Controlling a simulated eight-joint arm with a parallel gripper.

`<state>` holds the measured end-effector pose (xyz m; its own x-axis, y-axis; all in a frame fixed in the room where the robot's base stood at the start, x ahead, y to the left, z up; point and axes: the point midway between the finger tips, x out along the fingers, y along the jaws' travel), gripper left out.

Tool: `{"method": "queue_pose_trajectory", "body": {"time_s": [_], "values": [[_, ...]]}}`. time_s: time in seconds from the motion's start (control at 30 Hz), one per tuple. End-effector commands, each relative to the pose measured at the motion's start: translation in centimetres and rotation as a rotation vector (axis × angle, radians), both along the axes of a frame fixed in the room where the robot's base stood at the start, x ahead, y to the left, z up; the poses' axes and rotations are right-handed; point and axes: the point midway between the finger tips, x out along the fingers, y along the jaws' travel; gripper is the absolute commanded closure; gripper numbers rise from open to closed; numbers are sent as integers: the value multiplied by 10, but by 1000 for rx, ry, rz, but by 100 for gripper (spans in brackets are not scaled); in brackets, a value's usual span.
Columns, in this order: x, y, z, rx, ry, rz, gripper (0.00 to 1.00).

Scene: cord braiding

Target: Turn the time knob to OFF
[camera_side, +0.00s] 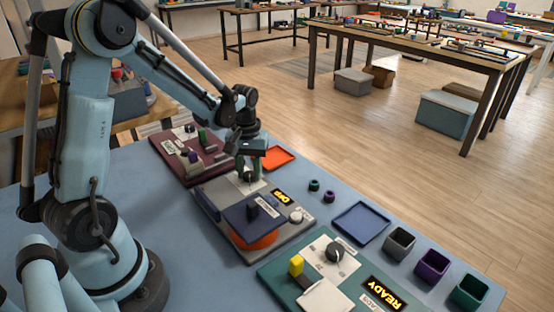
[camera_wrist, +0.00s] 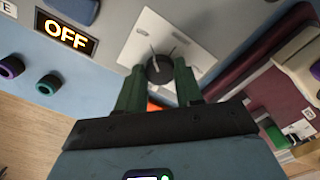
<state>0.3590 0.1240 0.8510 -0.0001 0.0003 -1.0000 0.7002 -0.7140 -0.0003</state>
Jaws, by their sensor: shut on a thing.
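My gripper (camera_side: 249,170) reaches down over the white dial plate of the grey panel in the side view. In the wrist view its two green fingers (camera_wrist: 158,72) stand on either side of a dark round knob (camera_wrist: 160,69) and are shut on it. The knob sits on a white dial plate (camera_wrist: 196,28) with thin dark marks. The fingers cover part of the plate and its markings, so the knob's pointing direction is hard to tell. A lit display beside the plate reads OFF (camera_wrist: 67,34); it also shows in the side view (camera_side: 283,198).
The grey panel also carries a dark blue lid (camera_side: 238,216) over an orange part and a light knob (camera_side: 296,216). A green panel (camera_side: 270,270) with a READY display stands in front, a maroon panel (camera_side: 160,148) behind. Small rings, a blue tray (camera_side: 361,222) and bins lie right.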

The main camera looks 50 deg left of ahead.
Motion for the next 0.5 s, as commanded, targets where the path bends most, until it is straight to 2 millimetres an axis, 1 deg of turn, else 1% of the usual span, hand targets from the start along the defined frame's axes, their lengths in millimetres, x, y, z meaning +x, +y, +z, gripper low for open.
{"method": "queue_pose_trajectory", "body": {"time_s": [0.37,0.4,0.5], "values": [[0,0,0,-1,-1,6,95],[0,0,0,-1,-1,6,58],[0,0,0,-1,-1,5,43]]}}
